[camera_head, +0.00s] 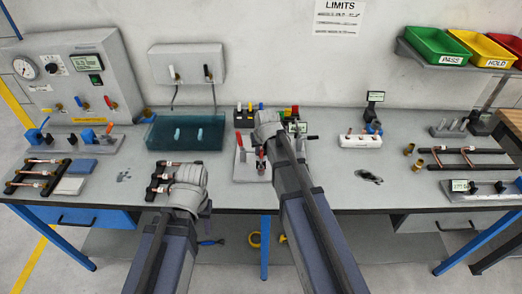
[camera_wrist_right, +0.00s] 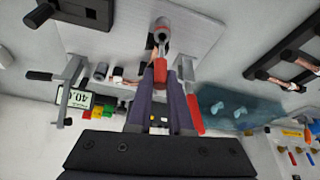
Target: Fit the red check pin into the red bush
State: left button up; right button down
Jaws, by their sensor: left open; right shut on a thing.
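The red check pin (camera_wrist_right: 160,71) is held between the fingers of my right gripper (camera_wrist_right: 162,82) in the right wrist view. Its far end points at a grey cylinder with a red edge, which looks like the red bush (camera_wrist_right: 162,23), on a pale plate (camera_wrist_right: 205,38). Pin and bush line up closely; I cannot tell whether the tip is inside or just in front. In the head view my right gripper (camera_head: 264,150) is over the same plate (camera_head: 245,172), its wrist hiding part of it. My left gripper (camera_head: 178,180) is open beside a black rack with copper tubes (camera_head: 158,178).
A red-handled clamp (camera_wrist_right: 193,112) stands close beside my right fingers. A teal tray (camera_head: 185,145) and a white block (camera_head: 360,141) stand on either side on the bench. Racks of copper tubes (camera_head: 468,157) lie at the right. Bare bench (camera_head: 325,185) shows right of the plate.

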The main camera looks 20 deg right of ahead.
aim_at(261, 157)
jog(key=shift+f+b, duration=2.55)
jog(key=c, duration=0.8)
grip_release()
jog(key=shift+o, duration=0.2)
jog(key=p+v, duration=0.7)
jog(key=v, duration=0.1)
jog(key=shift+f, duration=0.15)
